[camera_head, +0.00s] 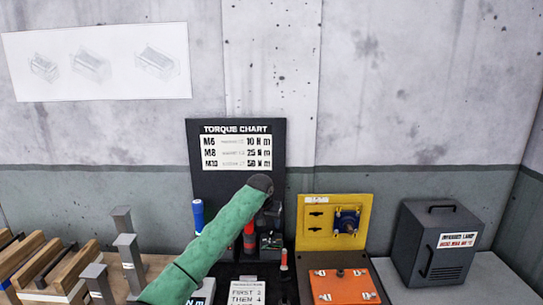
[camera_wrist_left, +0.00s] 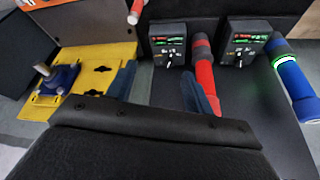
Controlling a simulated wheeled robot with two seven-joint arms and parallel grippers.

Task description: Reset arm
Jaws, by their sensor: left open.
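My left arm, in a green sleeve, reaches up from the bottom of the head view. My left gripper (camera_head: 270,215) is at its far end, in front of the dark torque chart board, and partly hidden by the arm. In the left wrist view the two blue-grey fingers of my left gripper (camera_wrist_left: 160,88) are apart with nothing between them. A red-handled tool (camera_wrist_left: 204,65) stands just beyond the right finger; I cannot tell whether they touch. My right gripper is in neither view.
A blue-handled tool (camera_head: 198,217) stands left of my arm. A yellow panel (camera_head: 356,215) with a blue device (camera_head: 346,221), an orange plate (camera_head: 345,287) and a dark lamp box (camera_head: 437,243) are to the right. Grey posts (camera_head: 128,255) and wooden blocks (camera_head: 70,265) are at left.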

